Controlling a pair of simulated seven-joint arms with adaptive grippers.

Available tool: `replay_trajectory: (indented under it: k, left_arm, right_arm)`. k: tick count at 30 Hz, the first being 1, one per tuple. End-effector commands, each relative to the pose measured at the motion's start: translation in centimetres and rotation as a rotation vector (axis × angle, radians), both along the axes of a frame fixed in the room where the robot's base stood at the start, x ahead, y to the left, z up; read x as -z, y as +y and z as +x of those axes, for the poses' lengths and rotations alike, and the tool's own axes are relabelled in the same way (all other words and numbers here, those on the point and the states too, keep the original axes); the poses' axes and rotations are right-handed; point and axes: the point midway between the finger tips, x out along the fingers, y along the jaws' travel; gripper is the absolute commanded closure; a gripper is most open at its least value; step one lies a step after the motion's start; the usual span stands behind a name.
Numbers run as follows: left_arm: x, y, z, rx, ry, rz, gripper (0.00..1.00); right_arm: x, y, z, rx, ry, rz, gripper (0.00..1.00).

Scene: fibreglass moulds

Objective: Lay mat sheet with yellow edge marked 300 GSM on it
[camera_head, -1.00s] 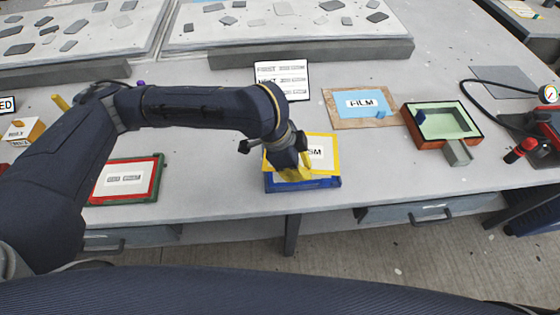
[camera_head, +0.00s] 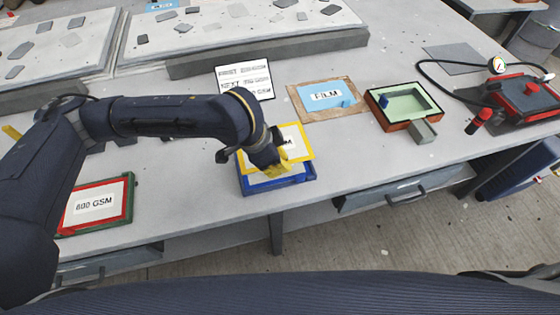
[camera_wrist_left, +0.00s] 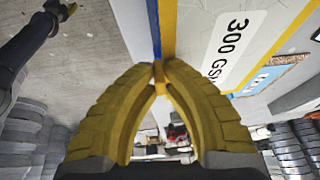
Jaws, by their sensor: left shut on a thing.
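My arm hides part of the sheet in the head view. The pale green mould (camera_head: 408,100) in its brown frame stands to the right.
A red-edged sheet marked 600 GSM (camera_head: 95,204) lies in a green tray at left. A card with printed lines (camera_head: 245,75) stands behind the blue tray. A blue FILM sheet (camera_head: 325,95) on a brown board lies between tray and mould. A red pump unit (camera_head: 525,100) with a hose is at far right.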

Motion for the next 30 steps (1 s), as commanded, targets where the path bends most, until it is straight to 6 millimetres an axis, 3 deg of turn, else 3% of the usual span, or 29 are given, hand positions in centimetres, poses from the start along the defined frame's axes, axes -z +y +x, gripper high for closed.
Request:
replay_trajectory:
  k: [18, 30]
  left_arm:
    - [4.9, 0.0, 0.0, -0.002, 0.002, 0.000, 1.00]
    - [6.4, 0.0, 0.0, 0.000, 0.000, 0.001, 1.00]
  right_arm:
    - [0.0, 0.0, -0.2, 0.000, 0.002, 0.000, 0.56]
    - [0.0, 0.0, -0.2, 0.000, 0.002, 0.000, 0.56]
